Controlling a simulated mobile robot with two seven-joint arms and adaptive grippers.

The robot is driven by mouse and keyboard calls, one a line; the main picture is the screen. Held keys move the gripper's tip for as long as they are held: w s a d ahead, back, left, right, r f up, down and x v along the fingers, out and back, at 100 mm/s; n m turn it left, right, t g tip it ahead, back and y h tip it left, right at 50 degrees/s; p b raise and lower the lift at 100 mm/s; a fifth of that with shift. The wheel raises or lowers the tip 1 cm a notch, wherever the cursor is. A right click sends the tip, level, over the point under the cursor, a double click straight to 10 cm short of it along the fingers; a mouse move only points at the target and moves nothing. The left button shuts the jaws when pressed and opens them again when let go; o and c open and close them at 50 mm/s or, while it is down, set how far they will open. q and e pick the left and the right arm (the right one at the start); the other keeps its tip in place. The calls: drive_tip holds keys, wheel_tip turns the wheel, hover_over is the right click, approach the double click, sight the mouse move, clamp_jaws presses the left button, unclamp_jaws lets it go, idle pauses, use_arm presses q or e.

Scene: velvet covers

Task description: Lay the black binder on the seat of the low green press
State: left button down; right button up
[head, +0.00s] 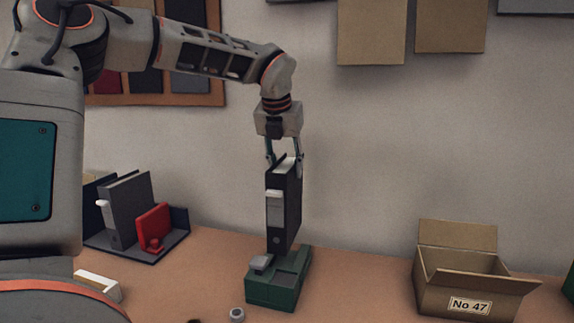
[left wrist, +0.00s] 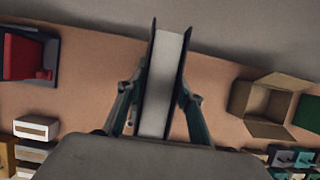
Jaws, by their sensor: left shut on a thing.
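The black binder (head: 292,205) is upright in the head view, with a pale label on its spine. My left gripper (head: 284,160) is shut on its top edge from above. The left wrist view shows the binder (left wrist: 160,85) between the two fingers (left wrist: 158,105), with its pale pages facing the camera. The low green press (head: 280,283) stands on the table directly below the binder. The binder's lower end is at the back of the press in the picture; I cannot tell whether it touches. The press is hidden in the left wrist view. My right gripper is not in view.
An open cardboard box marked No 47 (head: 458,285) stands at the right. A dark tray (head: 172,246) with binders and a red press-like object (head: 154,227) is at the left. A small round item (head: 237,315) lies in front of the press. Bare table lies between press and box.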

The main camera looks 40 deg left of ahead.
sight(281, 166)
use_arm(q)
wheel_tip(281, 166, down, 8)
drive_tip(key=b, duration=0.2)
idle(0.8)
drive_tip(key=shift+w, duration=0.1)
drive_tip(key=shift+r, duration=0.1)
drive_tip(key=c, duration=1.3)
unclamp_jaws()
drive_tip(key=v, duration=1.2)
